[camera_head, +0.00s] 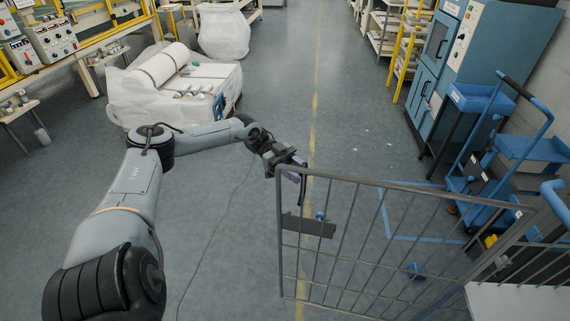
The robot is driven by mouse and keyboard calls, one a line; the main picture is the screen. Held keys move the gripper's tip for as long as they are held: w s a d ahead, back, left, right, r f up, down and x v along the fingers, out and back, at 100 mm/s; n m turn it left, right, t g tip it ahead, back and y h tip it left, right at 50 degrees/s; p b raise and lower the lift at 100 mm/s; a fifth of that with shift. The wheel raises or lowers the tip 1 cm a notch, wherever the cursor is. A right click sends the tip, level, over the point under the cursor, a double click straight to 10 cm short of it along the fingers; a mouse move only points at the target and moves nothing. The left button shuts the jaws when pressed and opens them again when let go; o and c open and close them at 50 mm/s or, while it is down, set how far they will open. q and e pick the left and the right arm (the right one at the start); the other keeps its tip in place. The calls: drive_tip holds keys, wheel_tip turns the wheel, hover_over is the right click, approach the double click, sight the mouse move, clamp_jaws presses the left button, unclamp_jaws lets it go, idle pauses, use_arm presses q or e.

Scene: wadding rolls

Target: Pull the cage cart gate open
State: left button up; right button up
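The cage cart gate (360,181) is a grey frame of thin bars, seen from above in the lower right. It stands out across the floor to the left of the cage cart (515,300), whose pale surface and side bars show at the lower right corner. A dark plate (308,226) is fixed on the gate near its free left edge. My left gripper (297,178) is at the gate's top left corner, with its dark fingers close to the top rail. Whether they touch or grip it is unclear. My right gripper is not in view.
A blue trolley (525,148) and a blue cabinet (485,50) stand on the right. Wrapped white rolls (160,65) lie on a pallet at upper left. A yellow line (313,110) runs along the floor. The central aisle is clear.

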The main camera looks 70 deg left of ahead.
use_arm(q)
drive_tip(key=b+v, duration=0.3)
drive_tip(key=v, duration=0.5)
drive_tip(key=shift+a, duration=0.15)
drive_tip(key=shift+s+r, duration=0.1)
